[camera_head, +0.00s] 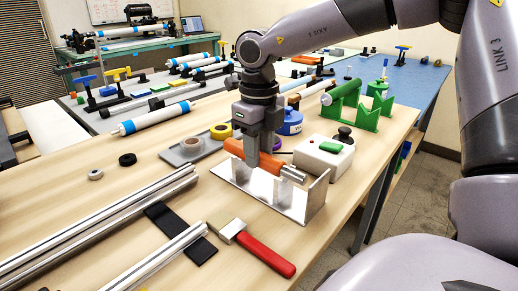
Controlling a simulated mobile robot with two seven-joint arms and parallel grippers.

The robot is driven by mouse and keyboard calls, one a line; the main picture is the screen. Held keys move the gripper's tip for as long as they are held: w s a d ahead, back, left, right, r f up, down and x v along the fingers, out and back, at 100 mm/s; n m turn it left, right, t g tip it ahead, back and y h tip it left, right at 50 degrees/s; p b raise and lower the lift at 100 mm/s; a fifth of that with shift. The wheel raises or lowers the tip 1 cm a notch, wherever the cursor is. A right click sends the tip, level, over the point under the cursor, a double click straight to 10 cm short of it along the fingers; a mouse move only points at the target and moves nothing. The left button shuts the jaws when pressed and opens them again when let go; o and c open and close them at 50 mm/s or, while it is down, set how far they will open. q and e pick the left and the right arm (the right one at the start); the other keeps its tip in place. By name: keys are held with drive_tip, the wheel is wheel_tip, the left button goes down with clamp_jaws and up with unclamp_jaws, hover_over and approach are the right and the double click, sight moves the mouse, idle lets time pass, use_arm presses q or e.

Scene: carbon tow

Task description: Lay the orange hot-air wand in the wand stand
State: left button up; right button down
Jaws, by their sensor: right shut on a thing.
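The orange hot-air wand (235,147) has a metal nozzle at its right end. My right gripper (261,165) is shut on the wand from above, with its near finger in front of the wand's middle. The wand stand (262,202) is a bent sheet-metal piece with upright plates, on the wooden table under the wand. The wand lies across the stand at the height of its uprights; I cannot tell whether it touches them. The gripper hides part of the wand and the far side of the stand. My left gripper is not in view.
A white box with a green switch (322,157) stands just right of the stand, with a green V-block (362,108) behind it. A red-handled tool (265,256) and metal rails (100,215) lie in front. A grey tray with tape (190,150) is at left.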

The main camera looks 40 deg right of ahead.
drive_tip(key=shift+f, duration=0.3)
drive_tip(key=c, duration=0.7)
unclamp_jaws()
drive_tip(key=shift+r, duration=0.15)
wheel_tip(320, 180, up, 7)
drive_tip(key=shift+r+p, duration=0.1)
drive_tip(key=shift+p, duration=0.2)
